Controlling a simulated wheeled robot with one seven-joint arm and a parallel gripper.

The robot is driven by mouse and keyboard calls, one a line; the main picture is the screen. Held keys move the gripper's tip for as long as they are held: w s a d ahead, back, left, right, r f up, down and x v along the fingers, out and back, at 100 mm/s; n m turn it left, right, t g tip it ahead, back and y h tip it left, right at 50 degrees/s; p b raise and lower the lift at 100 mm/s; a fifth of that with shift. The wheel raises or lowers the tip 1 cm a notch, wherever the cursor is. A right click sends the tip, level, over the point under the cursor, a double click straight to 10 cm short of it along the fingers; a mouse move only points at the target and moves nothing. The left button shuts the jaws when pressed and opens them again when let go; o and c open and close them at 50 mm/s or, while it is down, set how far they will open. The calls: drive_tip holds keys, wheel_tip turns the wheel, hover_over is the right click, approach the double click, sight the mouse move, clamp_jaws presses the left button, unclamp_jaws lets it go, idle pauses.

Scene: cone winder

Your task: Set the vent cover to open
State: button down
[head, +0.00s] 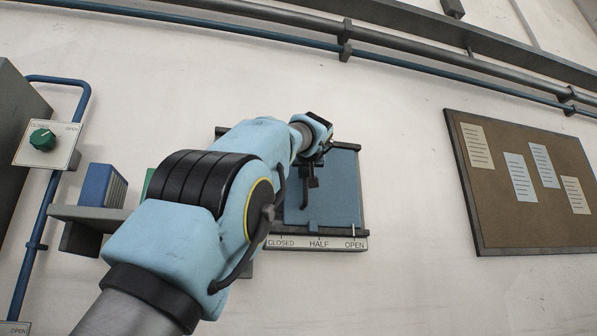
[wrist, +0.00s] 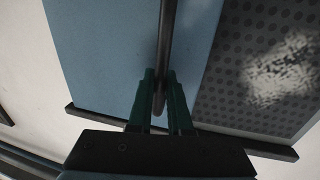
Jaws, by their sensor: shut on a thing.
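The vent cover (head: 341,190) is a flat blue panel in a dark frame on the wall. The cover also shows in the wrist view (wrist: 105,50), beside a dark perforated grille (wrist: 240,75). My gripper (head: 311,180) is in front of the cover. In the wrist view its green fingers (wrist: 161,80) are shut on the cover's dark bar handle (wrist: 168,35). My arm hides the frame's left part in the head view.
A CLOSED/OPEN plate with a green knob (head: 43,140) is at the left, near a blue pipe (head: 47,210) and a shelf (head: 85,216) with a blue binder (head: 101,186). A notice board (head: 515,225) hangs right. Wall between vent and board is clear.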

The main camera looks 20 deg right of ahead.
drive_tip(key=c, duration=0.8)
unclamp_jaws()
drive_tip(key=shift+c, duration=0.2)
drive_tip(key=b+v, duration=0.6)
drive_tip(key=v, duration=0.4)
drive_tip(key=shift+s+a, duration=0.15)
drive_tip(key=shift+s, duration=0.2)
